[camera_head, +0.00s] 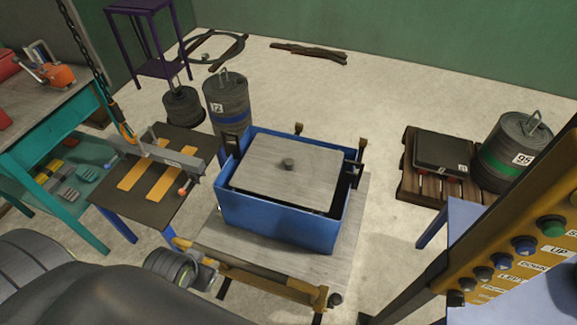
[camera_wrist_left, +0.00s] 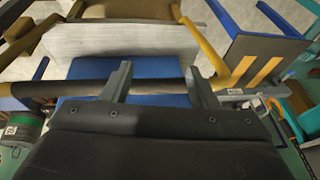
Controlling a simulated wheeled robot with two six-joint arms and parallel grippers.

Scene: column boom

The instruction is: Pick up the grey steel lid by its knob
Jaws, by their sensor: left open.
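The grey steel lid (camera_head: 262,172) is a flat plate lying over the top of a blue box (camera_head: 275,221) in the head view. Its small dark knob (camera_head: 288,163) stands up near the middle, with no gripper at it. The box stands on a cart (camera_head: 216,238). My left gripper (camera_wrist_left: 161,83) is open and empty in the left wrist view, its two fingers apart beside a dark bar (camera_wrist_left: 100,86). I cannot make out its fingers in the head view. I cannot identify the lid or knob in the wrist view. My right gripper is not in view.
Upright yellow posts and black brackets stand around the box. A dark bench (camera_head: 115,190) with yellow stripes is at left. Drums marked 12 (camera_head: 228,103) and 95 (camera_head: 510,155) stand behind and right. A yellow button panel (camera_head: 505,255) is close at right.

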